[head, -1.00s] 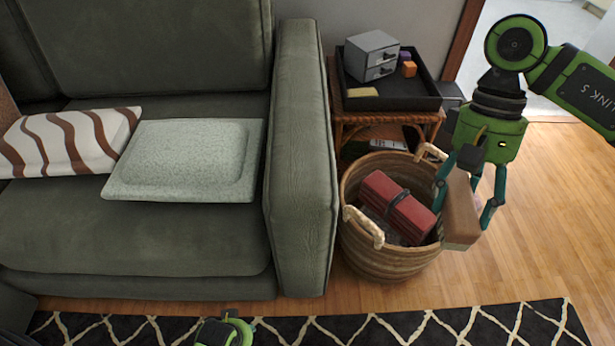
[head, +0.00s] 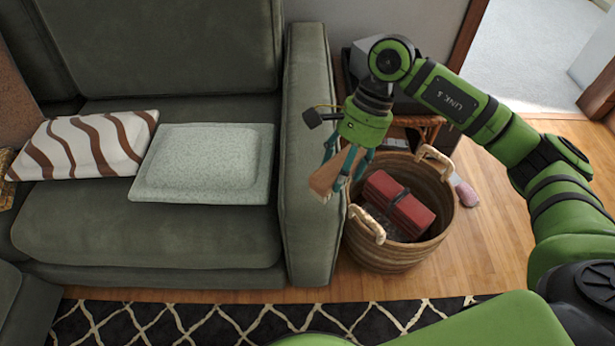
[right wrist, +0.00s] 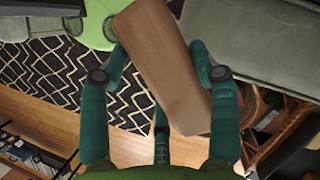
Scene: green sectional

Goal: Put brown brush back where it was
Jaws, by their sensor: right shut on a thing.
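The brown brush (head: 321,180) shows as a brown wooden block in the head view, in front of the sofa's right armrest. My right gripper (head: 341,176) is shut on it and holds it in the air, tilted. My left gripper is not in view.
The green sofa armrest (head: 309,230) stands left of a woven basket (head: 385,257) holding a red bundle (head: 397,205). My right arm largely hides the side table (head: 433,122) and dark tray behind. A pink item (head: 467,193) lies on the floor. Light (head: 205,165) and striped (head: 85,147) cushions lie on the seat.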

